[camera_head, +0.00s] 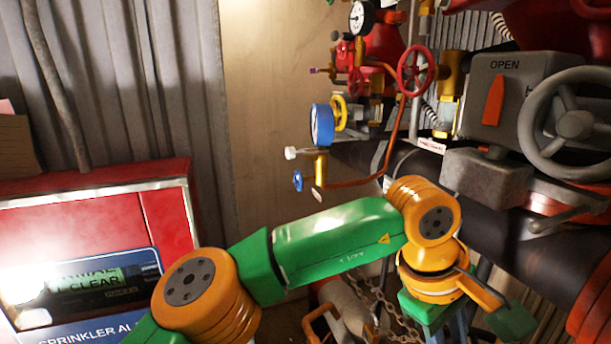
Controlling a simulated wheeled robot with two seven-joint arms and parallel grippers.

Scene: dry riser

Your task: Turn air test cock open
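Several small fittings show in the upper middle, and I cannot tell by label which is the air test cock. A blue gauge (321,124) stands beside a yellow handwheel (339,113). Below it are a brass fitting (320,166), a pale knob (292,153) and a small blue handle (298,181). A small purple-tipped fitting (318,70) sits higher up. My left arm (335,243) crosses below these, apart from them. Its wrist end bends down at the lower right; the fingers cannot be made out clearly. My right gripper is not in view.
A grey handwheel (573,125) and a grey box marked OPEN (507,95) are at the right. A red handwheel (415,71) and a white gauge (361,18) are at the top. A red cabinet (165,208) is at the left. A chain (385,305) hangs below.

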